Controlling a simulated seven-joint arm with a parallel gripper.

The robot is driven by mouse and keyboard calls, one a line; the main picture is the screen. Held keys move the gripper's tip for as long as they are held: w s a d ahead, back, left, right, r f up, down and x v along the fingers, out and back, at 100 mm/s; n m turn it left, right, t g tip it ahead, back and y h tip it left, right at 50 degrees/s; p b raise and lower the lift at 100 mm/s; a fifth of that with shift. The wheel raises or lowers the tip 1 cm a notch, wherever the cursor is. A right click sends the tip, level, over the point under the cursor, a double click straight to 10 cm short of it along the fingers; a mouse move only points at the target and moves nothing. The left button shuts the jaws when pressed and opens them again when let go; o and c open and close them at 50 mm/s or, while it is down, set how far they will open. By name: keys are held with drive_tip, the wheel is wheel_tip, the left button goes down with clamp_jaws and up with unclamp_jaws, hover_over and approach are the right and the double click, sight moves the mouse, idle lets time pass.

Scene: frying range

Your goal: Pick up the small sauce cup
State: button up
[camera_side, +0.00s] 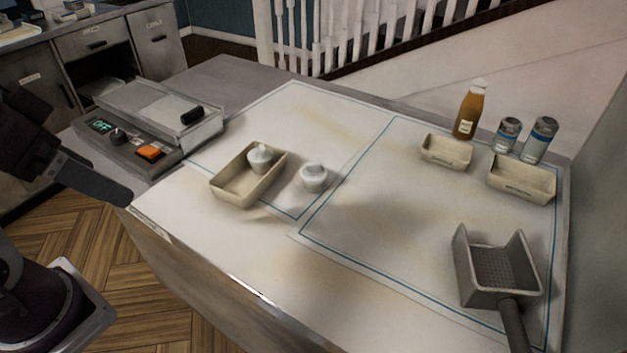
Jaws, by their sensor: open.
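Two small whitish cups are in view. One cup (314,178) stands on the white worktop, just right of a shallow beige tray. The other cup (260,157) sits inside that tray (233,200), toward its far right end. Which of them is the small sauce cup I cannot tell for sure.
A fryer unit (150,120) with an "OFF" display stands behind left. At the right are two beige trays (446,151) (521,179), an amber bottle (468,110), two shakers (508,134) (540,140) and a metal basket (495,269) with a handle. The worktop's middle front is clear.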

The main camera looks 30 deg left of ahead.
drive_tip(key=w+d+f+n+g+h, duration=0.2)
drive_tip(key=w+d+n+h, duration=0.35)
drive_tip(key=w, duration=0.25)
drive_tip(key=w+d+f+n+g+h, duration=0.1)
drive_tip(key=w+d+n+g+h, duration=0.2)
drive_tip(key=w+d+n+h, duration=0.3)
drive_tip(key=n+t, duration=0.6)
drive_tip(key=n, duration=0.7)
approach(326, 172)
drive_tip(key=shift+m, duration=0.25)
drive_tip(key=x, duration=0.5)
drive_tip(key=shift+d+f, duration=0.1)
drive_tip(key=c, duration=1.5)
